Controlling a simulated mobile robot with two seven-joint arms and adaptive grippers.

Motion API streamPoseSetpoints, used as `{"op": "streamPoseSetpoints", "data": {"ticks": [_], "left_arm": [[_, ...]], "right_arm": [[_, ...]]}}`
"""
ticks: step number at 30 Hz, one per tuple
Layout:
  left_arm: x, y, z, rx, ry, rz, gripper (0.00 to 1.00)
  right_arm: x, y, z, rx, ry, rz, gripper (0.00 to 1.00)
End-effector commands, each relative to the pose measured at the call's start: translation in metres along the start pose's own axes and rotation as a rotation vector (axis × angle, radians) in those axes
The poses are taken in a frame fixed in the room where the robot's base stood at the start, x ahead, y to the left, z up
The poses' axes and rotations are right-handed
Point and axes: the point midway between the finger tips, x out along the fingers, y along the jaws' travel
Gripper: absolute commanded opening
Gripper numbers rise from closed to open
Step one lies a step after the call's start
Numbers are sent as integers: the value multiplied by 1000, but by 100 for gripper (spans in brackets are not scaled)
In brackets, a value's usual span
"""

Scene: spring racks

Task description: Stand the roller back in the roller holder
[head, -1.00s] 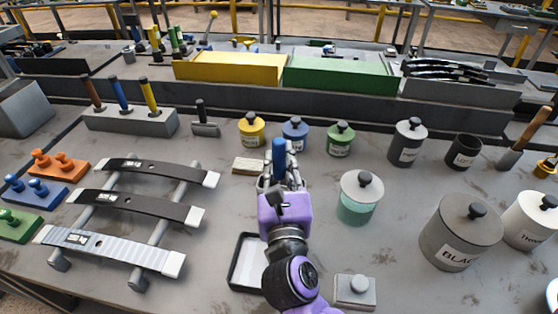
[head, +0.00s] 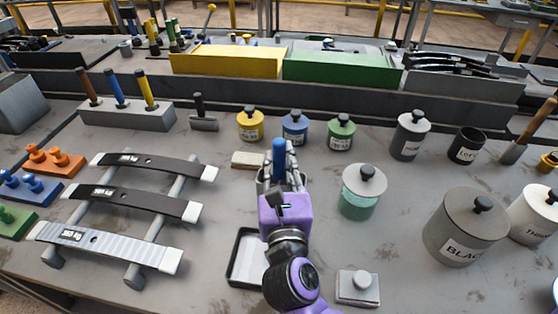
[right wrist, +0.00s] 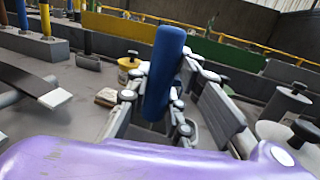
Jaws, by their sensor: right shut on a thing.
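My right gripper (head: 280,170) is shut on a blue cylinder (head: 279,152), which looks like the roller's handle. It stands near upright between the fingers in the head view. In the right wrist view the blue cylinder (right wrist: 165,75) tilts slightly and its lower end is hidden among the fingers. Whether it touches anything below cannot be seen. I cannot single out the roller holder with certainty; anything directly under or behind the gripper is hidden. My left gripper is not in view.
Yellow, blue and green jars (head: 340,132) stand just behind the gripper. A teal jar (head: 362,195) is close on its right. A spring rack (head: 150,235) stands left.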

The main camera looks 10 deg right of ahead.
Motion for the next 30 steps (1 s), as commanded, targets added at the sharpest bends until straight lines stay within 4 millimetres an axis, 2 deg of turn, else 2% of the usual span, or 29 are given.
{"op": "streamPoseSetpoints", "data": {"ticks": [13,14,18,25,30], "left_arm": [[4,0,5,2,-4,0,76],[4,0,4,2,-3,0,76],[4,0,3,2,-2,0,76],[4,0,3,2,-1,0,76],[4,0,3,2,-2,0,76]], "right_arm": [[-1,0,-10,0,0,0,0],[-1,0,-10,0,0,0,21],[-1,0,-9,0,-1,0,40],[-1,0,-9,0,0,0,42],[-1,0,-9,0,0,0,61]]}}
